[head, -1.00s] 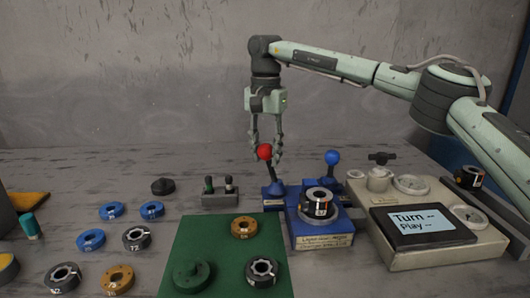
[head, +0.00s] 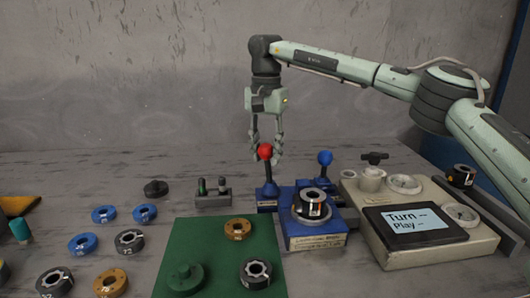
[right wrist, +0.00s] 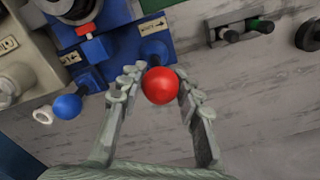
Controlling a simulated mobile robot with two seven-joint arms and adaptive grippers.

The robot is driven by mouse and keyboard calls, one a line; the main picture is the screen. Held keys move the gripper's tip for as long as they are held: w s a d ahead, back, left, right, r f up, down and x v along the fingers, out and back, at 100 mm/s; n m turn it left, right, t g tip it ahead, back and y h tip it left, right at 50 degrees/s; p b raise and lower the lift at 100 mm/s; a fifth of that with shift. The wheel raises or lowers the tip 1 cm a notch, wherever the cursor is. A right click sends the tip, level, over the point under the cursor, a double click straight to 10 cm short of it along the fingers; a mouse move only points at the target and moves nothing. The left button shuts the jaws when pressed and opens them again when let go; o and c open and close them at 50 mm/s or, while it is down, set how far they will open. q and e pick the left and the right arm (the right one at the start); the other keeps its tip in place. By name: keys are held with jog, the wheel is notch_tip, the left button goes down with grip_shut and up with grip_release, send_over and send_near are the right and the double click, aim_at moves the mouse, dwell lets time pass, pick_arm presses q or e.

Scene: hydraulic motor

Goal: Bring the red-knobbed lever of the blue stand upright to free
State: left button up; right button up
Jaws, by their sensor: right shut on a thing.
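The blue stand (head: 319,242) stands on the table right of the green mat. Its red-knobbed lever (head: 267,180) rises from the left side of the stand and looks close to vertical. The red knob (head: 265,151) is at its top. My right gripper (head: 265,150) points down from above and is shut on the red knob. In the right wrist view the red knob (right wrist: 160,86) sits between the two fingertips, and part of the lever's shaft is hidden behind it. My left gripper is in neither view.
A blue-knobbed lever (head: 325,159) stands at the stand's right. A ring part (head: 311,203) sits on the stand. A beige box with a screen (head: 413,226) is to the right. The green mat (head: 208,238) and several loose rings lie left. A small grey rack (head: 212,198) stands behind the mat.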

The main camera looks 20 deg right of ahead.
jog(key=shift+s+d+r, duration=0.15)
jog(key=shift+s+d, duration=0.05)
jog(key=shift+d, duration=0.45)
jog(key=o, duration=0.8)
jog(key=shift+d, duration=0.1)
jog(key=shift+c, duration=0.2)
jog(key=shift+r, duration=2.95)
